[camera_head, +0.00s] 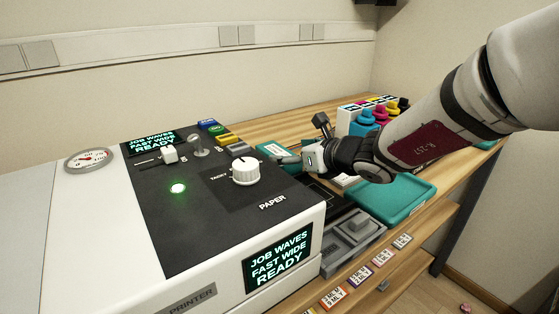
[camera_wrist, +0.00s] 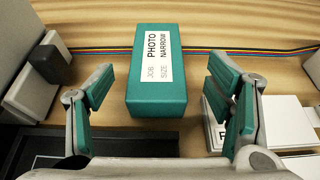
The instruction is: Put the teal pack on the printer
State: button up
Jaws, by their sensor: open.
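The teal pack (camera_wrist: 151,95) is a box with a white label reading "JOB SIZE PHOTO NARROW". My gripper (camera_wrist: 161,80) is open, with one teal-padded finger on each side of the pack and visible gaps between. The printer (camera_head: 205,228) is a white machine with a dark top, a white knob and screens reading "JOB WAVES FAST WIDE READY". It fills the left of the head view.
A teal tray (camera_head: 398,203) lies right of the printer. Ink bottles (camera_head: 366,121) stand behind it in a white rack. A grey device (camera_head: 352,232) sits at the table's front. Coloured cables (camera_wrist: 210,50) run behind the pack, and white blocks (camera_wrist: 283,122) lie to its right.

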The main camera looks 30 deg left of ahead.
aim_at(279, 152)
jog(key=b+x, duration=0.1)
jog(key=x, duration=0.4)
jog(key=shift+s+a+f, duration=0.1)
jog(key=shift+s, duration=0.05)
jog(key=c, duration=1.6)
jog(key=shift+c, duration=0.2)
